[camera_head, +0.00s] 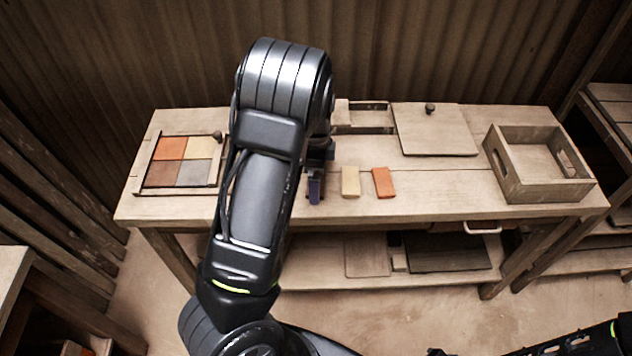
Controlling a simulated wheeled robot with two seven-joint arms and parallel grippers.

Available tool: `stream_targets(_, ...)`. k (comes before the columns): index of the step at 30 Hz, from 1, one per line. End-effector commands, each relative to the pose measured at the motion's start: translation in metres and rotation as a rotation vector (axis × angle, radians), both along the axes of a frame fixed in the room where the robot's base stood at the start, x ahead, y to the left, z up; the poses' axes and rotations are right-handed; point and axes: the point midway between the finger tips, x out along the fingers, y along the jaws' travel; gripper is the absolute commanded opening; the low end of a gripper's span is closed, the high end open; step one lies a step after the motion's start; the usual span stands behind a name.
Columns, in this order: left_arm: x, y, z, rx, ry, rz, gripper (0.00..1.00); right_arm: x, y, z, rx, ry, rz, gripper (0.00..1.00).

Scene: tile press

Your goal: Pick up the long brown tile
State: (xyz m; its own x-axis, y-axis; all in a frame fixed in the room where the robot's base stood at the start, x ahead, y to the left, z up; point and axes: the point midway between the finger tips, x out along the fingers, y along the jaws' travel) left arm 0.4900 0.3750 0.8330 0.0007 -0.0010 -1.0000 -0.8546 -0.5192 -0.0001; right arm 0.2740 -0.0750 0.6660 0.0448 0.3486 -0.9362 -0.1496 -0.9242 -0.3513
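I cannot make out a long brown tile on the tabletop; my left arm covers part of the table and may hide it. A cream tile (350,182) and an orange tile (384,183) lie side by side on the table. My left gripper (315,187) points down at the tabletop just left of the cream tile, partly hidden behind my arm. I cannot tell whether its fingers hold anything. My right arm shows only at the bottom right edge, and its gripper is not clearly visible.
A wooden frame (137,168) at the left holds orange, cream, brown and grey squares. A flat board with a knob (435,135) lies at the back. An open wooden box (543,190) stands at the right of the table (440,203). Boards lie on the lower shelf (330,278).

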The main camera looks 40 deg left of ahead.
Motion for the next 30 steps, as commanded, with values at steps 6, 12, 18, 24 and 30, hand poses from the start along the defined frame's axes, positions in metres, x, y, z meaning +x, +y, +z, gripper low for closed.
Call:
stream_targets(6, 0.0000, 0.0000, 0.0002, 0.000, 0.000, 0.000, 1.00, 0.0000, 0.0001, 0.0000, 0.000, 0.000, 0.000, 0.36)
stream_targets(12, 0.0000, 0.0000, 0.0003, 0.000, 0.000, 0.000, 0.87, 0.0001, 0.0000, 0.0001, 0.000, 0.000, 0.000, 0.36)
stream_targets(18, 0.0000, 0.0000, 0.0003, 0.000, 0.000, 0.000, 0.71, 0.0001, 0.0000, 0.0001, 0.000, 0.000, 0.000, 0.36)
stream_targets(24, 0.0000, 0.0000, 0.0003, 0.000, 0.000, 0.000, 0.54, 0.0001, 0.0000, 0.0001, 0.000, 0.000, 0.000, 0.36)
stream_targets(30, 0.0002, 0.0001, 0.0005, 0.000, 0.000, 0.000, 0.42, 0.0001, 0.0000, 0.0001, 0.000, 0.000, 0.000, 0.36)
